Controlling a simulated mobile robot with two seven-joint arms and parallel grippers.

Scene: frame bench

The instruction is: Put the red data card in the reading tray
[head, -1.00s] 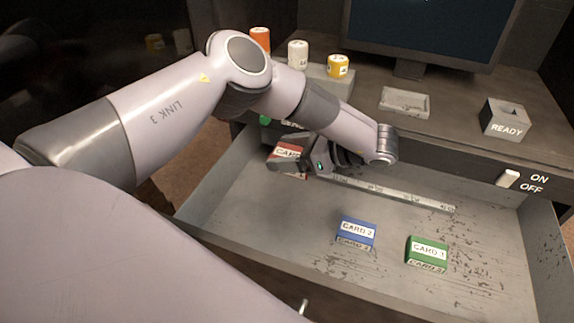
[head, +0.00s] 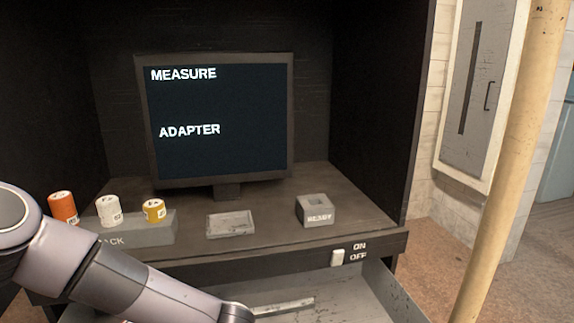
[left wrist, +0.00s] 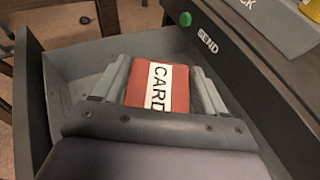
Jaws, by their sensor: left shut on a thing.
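The red data card (left wrist: 178,92) shows in the left wrist view with a white label reading "CARD". My left gripper (left wrist: 161,76) is shut on it, with one finger along each side, over the open drawer (left wrist: 62,82). In the head view the gripper is below the picture's edge and only my left arm shows. A shallow, empty grey tray (head: 231,233) lies on the desk in front of the monitor; it looks like the reading tray. My right gripper is in neither view.
A rack (head: 150,230) with orange, white and yellow cylinders stands to the left. An ON/OFF switch (head: 338,257) and a green SEND button (left wrist: 185,19) are on the desk front. The monitor (head: 220,125) reads "MEASURE" and "ADAPTER".

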